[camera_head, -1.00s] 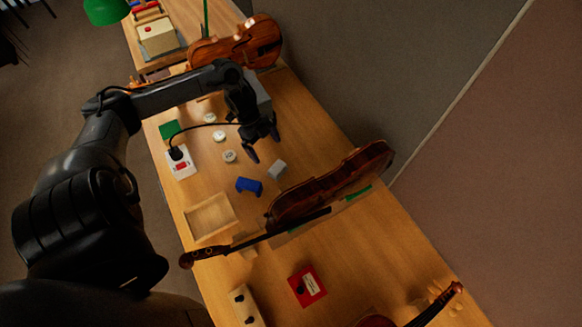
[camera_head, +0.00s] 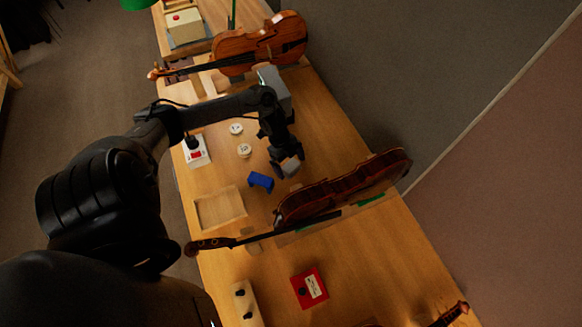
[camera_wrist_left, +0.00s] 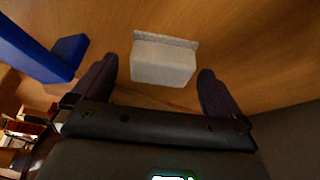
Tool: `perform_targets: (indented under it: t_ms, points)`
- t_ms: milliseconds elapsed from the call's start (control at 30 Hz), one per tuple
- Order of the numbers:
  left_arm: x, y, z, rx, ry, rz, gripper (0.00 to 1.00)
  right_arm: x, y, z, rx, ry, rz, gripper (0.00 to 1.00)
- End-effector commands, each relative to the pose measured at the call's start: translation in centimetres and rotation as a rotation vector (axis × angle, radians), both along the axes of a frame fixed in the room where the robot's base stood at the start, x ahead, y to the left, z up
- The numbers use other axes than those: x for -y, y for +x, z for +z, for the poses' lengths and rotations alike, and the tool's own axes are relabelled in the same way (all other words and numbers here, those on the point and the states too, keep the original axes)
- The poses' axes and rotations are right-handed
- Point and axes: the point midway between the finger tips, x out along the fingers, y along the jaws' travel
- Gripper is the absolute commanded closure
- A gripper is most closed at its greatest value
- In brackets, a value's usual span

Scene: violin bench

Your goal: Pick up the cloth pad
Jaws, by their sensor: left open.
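The cloth pad, a small pale grey block (camera_head: 291,167), lies on the wooden bench beside a blue block. In the left wrist view the pad (camera_wrist_left: 163,60) shows between and just beyond the two dark fingers. My left gripper (camera_head: 287,161) is open above the pad, its fingertips to either side of it; the fingers partly hide the pad in the head view. No contact between fingers and pad shows. My right gripper is not in view.
The blue block (camera_head: 261,182) lies close to the pad; it also shows in the left wrist view (camera_wrist_left: 45,55). A violin (camera_head: 345,187) lies just beyond them. A shallow wooden tray (camera_head: 219,209) and a red box (camera_head: 309,287) are on the bench. Round white pieces (camera_head: 244,150) lie nearby.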

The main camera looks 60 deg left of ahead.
Motion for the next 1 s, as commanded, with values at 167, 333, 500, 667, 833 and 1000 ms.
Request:
perform_targets:
  t_ms: [167, 333, 500, 667, 833, 1000]
  points:
    - [0.46, 0.18, -1.14, 0.0, 0.0, -0.001, 0.0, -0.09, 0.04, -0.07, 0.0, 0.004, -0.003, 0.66]
    - [0.45, 0.18, -1.2, 0.0, 0.001, -0.001, 0.0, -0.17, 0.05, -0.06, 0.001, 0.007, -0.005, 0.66]
    - [0.45, 0.17, -1.2, 0.0, 0.001, -0.001, 0.15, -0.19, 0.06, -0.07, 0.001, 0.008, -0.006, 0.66]
    - [0.45, 0.16, -1.2, 0.0, 0.001, -0.001, 0.4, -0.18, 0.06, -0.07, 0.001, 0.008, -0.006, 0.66]
    - [0.44, 0.17, -1.18, 0.0, 0.001, -0.001, 0.6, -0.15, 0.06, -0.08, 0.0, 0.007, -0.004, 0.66]
    - [0.42, 0.17, -1.08, 0.0, 0.001, -0.001, 0.6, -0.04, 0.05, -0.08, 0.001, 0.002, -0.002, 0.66]
